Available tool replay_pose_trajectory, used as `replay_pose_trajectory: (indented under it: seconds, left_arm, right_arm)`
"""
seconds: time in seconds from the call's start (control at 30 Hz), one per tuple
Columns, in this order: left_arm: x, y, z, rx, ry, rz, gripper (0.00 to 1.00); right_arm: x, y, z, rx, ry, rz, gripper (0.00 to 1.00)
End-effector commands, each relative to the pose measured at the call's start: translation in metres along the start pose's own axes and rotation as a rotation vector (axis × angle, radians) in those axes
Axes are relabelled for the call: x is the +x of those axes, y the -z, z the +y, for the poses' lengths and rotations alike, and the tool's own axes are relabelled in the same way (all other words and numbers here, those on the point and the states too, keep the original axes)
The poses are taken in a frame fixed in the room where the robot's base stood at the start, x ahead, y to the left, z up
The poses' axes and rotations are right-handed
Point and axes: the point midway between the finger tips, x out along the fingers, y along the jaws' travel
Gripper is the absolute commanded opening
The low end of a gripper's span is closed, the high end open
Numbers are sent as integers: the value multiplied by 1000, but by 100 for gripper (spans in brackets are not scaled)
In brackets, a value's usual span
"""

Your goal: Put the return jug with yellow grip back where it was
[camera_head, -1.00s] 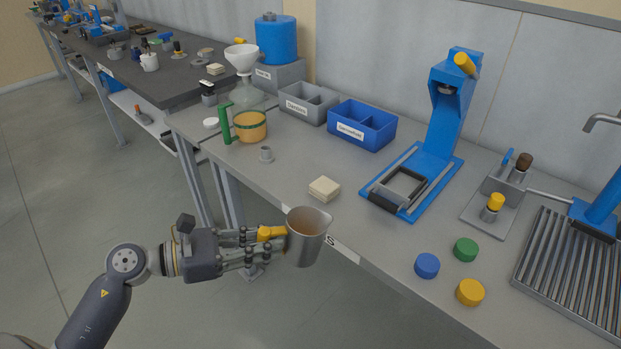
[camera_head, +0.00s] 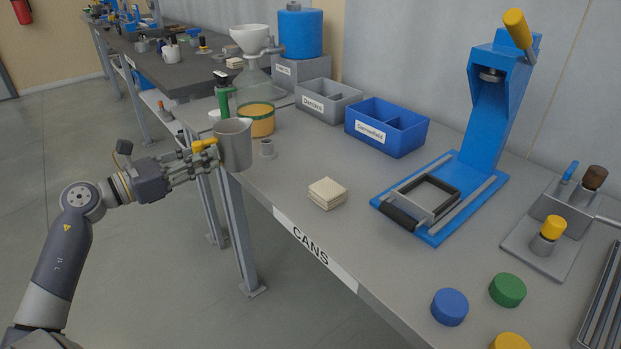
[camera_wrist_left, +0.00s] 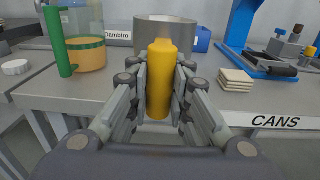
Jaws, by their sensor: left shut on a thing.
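The return jug (camera_head: 235,147) is a grey metal cup with a yellow grip (camera_head: 204,145). My left gripper (camera_head: 196,160) is shut on the yellow grip and holds the jug upright at the left edge of the bench, in front of the green-handled jug. In the left wrist view the yellow grip (camera_wrist_left: 160,80) stands between the fingers, and the jug body (camera_wrist_left: 188,33) is behind it, partly hidden. I cannot tell whether the jug's base touches anything. My right gripper is not in view.
The bench (camera_head: 290,185) is labelled CANS. Grey (camera_head: 327,108) and blue bins (camera_head: 402,146) and a blue press (camera_head: 490,120) stand behind.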

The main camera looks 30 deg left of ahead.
Motion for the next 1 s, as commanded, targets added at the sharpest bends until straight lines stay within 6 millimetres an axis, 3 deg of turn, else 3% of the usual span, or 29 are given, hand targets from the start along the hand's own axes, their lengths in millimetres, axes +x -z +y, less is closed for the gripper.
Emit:
replay_pose_trajectory:
  seconds: [0.17, 0.5, 0.7, 1.0]
  left_arm:
    - [12, -3, -3, 1, -6, -6, 0]
    - [84, 3, -41, 0, -7, -9, 0]
    - [117, 7, -58, 1, -8, -9, 0]
    - [135, 10, -67, 1, -9, -7, 0]
  right_arm:
    - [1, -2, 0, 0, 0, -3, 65]
    - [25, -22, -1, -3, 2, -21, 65]
    - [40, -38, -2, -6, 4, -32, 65]
    - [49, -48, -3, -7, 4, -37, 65]
